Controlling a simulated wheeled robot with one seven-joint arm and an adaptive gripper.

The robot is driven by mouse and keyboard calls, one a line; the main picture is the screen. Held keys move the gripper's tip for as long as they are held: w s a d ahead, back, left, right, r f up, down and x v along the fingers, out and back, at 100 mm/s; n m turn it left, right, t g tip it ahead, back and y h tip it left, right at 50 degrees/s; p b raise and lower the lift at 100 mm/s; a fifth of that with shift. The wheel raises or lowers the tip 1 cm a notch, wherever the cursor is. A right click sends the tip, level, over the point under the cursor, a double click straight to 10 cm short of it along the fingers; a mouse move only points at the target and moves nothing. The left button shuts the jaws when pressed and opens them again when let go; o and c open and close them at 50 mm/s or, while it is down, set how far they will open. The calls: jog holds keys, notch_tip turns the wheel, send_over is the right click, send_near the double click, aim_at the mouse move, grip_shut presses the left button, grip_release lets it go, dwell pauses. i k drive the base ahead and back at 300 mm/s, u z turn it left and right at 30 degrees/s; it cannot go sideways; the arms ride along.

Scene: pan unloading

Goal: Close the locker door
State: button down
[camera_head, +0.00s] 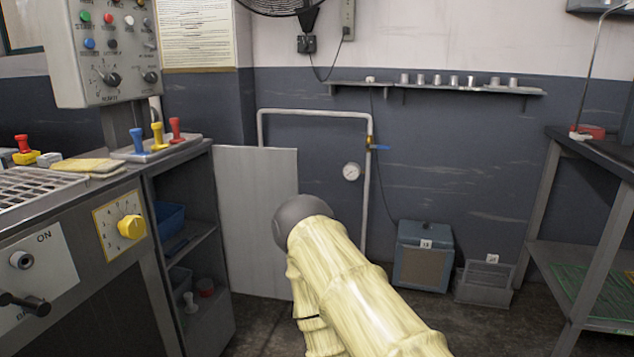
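The locker (222,313) is a dark grey shelved cabinet at the left, under the worktop, with its front open. Its locker door (252,190) is a plain light grey panel standing wide open at the far side of the opening, swung out to the right. My arm, in a cream cover with a dark grey rounded joint, reaches up from the bottom centre and overlaps the door's lower right part in the picture. I cannot tell whether it touches the door. My gripper is not visible.
A blue bin (170,217) and small items sit on the locker's shelves. A control bench with a yellow knob (131,227) stands at the left. A blue-grey box (423,255) stands by the back wall, and a workbench (598,152) at the right. Some floor shows between.

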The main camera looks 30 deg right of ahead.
aim_at(252, 184)
jog(key=z, duration=0.65)
jog(key=i, duration=1.7)
jog(key=u, duration=0.35)
